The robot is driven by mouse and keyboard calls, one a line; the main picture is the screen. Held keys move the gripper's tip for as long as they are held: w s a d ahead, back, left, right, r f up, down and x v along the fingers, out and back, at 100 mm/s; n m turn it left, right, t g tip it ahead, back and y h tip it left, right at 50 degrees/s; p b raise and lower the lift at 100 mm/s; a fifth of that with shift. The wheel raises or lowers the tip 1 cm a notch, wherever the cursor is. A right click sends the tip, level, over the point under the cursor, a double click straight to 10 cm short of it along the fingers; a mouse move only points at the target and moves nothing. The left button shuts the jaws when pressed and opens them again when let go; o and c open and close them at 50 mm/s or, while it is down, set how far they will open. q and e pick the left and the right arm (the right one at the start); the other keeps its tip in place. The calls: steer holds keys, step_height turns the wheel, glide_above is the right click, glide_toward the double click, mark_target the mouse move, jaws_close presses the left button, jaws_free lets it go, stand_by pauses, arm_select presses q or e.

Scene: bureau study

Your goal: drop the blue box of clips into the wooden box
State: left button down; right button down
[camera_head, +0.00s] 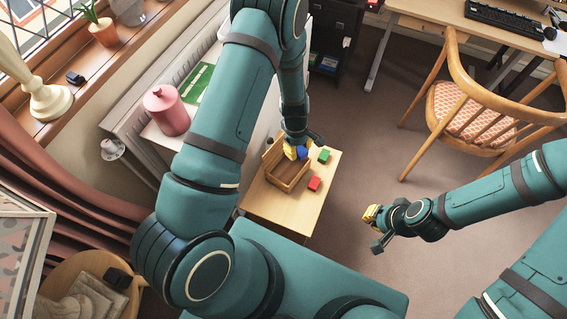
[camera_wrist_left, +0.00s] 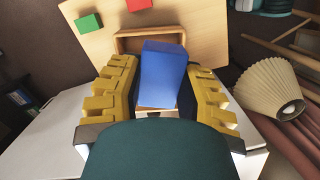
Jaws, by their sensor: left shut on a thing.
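The blue box of clips (camera_wrist_left: 163,75) is upright between the yellow fingers of my left gripper (camera_head: 297,151), which is shut on it. In the head view only a small part of the blue box (camera_head: 303,152) shows beside a yellow finger. The open wooden box (camera_head: 279,183) stands on a small light table. My left gripper is over its far end; the exact height is hard to tell. In the left wrist view, the wooden box (camera_wrist_left: 150,33) shows behind the blue box, which hides part of it. My right gripper (camera_head: 374,217) is off to the right, above the floor, its jaw opening unclear.
A green box (camera_head: 324,156) and a red box (camera_head: 314,184) lie on the small table (camera_head: 290,212), right of the wooden box. A pink canister (camera_head: 166,110) and a green book (camera_head: 197,83) are to the left. A wooden chair (camera_head: 478,105) stands at the right.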

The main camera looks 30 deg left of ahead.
arm_select(q)
steer(key=w+a+f+n+b, duration=0.1)
steer(key=a+f+n, duration=0.1)
steer(key=f, duration=0.4)
steer(key=w+a+f+n+b, duration=0.1)
steer(key=a+f+n+b, duration=0.1)
steer(key=f, duration=0.4)
steer(key=shift+a+f+n+t, duration=0.35)
steer(key=shift+a+n, duration=0.45)
steer(key=shift+a, duration=0.35)
steer(key=shift+r, duration=0.1)
steer(key=c, duration=0.6)
jaws_free()
steer(key=shift+r, duration=0.1)
step_height(320, 180, up, 10)
steer(key=shift+s, duration=0.1)
